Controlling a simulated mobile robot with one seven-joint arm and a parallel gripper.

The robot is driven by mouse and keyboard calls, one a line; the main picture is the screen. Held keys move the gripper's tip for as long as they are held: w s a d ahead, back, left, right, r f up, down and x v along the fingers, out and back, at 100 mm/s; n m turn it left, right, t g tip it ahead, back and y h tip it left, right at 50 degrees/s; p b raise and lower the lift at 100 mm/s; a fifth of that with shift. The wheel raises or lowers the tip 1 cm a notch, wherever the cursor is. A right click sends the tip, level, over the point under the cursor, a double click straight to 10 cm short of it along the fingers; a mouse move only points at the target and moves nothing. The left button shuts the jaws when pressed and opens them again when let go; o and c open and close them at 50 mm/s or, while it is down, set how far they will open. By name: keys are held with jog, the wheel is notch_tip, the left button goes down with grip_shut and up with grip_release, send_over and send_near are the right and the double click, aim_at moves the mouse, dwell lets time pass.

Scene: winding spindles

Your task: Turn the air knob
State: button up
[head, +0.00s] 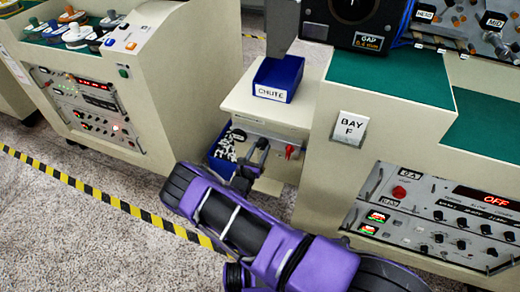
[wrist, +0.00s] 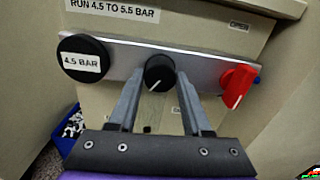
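A black round knob (wrist: 160,72) with a white pointer line sits mid-strip on a silver panel in the wrist view. Its pointer slants down and left. My gripper (wrist: 161,78) faces the panel with one finger on each side of this knob. The fingers look open, with a narrow gap at each side; any contact is unclear. A red knob (wrist: 239,84) with a white line is to the right, and also shows in the head view (head: 291,151). A black round gauge (wrist: 83,58) reading "4.5 BAR" is to the left. In the head view my arm largely hides the black knob.
A label (wrist: 115,9) above the strip reads "RUN 4.5 TO 5.5 BAR". A blue bin (head: 223,150) with small pale parts stands low beside the panel. A blue chute tray (head: 277,79) sits above. The Bay F cabinet (head: 318,178) is close on the right.

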grip_shut()
jog(key=m, duration=0.3)
jog(key=shift+m, duration=2)
jog(key=o, duration=0.8)
grip_release()
